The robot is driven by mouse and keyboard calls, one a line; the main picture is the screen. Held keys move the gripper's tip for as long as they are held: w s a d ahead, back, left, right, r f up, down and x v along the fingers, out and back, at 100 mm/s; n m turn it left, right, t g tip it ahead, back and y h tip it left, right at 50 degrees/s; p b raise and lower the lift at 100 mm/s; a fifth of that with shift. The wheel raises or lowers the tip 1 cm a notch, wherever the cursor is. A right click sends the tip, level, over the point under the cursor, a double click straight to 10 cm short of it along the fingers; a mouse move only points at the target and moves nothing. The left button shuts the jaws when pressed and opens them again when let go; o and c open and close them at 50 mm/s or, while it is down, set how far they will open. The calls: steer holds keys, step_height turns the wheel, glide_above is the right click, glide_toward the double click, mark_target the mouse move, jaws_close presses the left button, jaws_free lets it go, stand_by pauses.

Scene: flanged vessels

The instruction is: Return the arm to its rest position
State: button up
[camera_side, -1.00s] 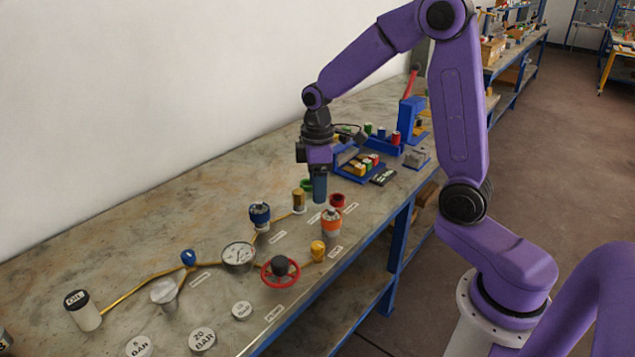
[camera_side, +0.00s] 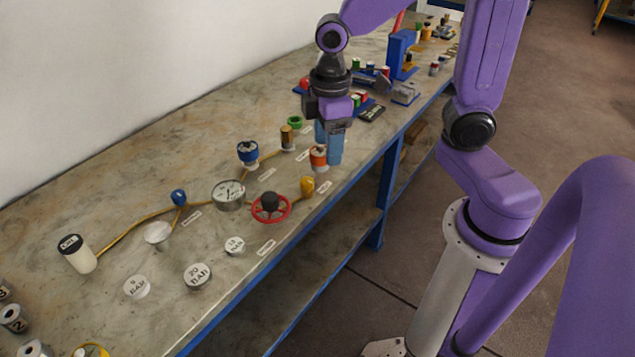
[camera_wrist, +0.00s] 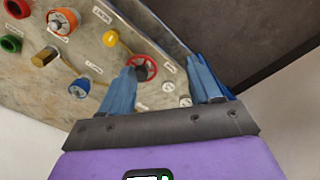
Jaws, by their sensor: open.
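My gripper (camera_side: 328,146) is open and empty, with its blue fingers pointing down above the bench in the side view. In the wrist view my gripper (camera_wrist: 165,88) shows its two blue fingers spread apart with nothing between them. The fingers are close to the orange-and-white vessel (camera_side: 318,157) in the side picture; I cannot tell the exact gap. The wrist view also shows the orange vessel (camera_wrist: 62,22) at upper left, clear of the fingers. My purple arm reaches in from the right.
The bench (camera_side: 120,205) holds a red handwheel (camera_side: 270,207), a gauge (camera_side: 229,194), a blue-topped vessel (camera_side: 248,152), a yellow knob (camera_side: 308,186) and a white oil canister (camera_side: 77,253). Blue racks and a blue stand (camera_side: 401,54) are behind the gripper. A wall bounds the left.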

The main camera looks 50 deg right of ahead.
steer(key=s+n, duration=0.1)
steer(key=s, duration=1.4)
steer(key=shift+s+r+n, duration=0.15)
steer(key=shift+r+n, duration=0.25)
steer(key=shift+r, duration=0.05)
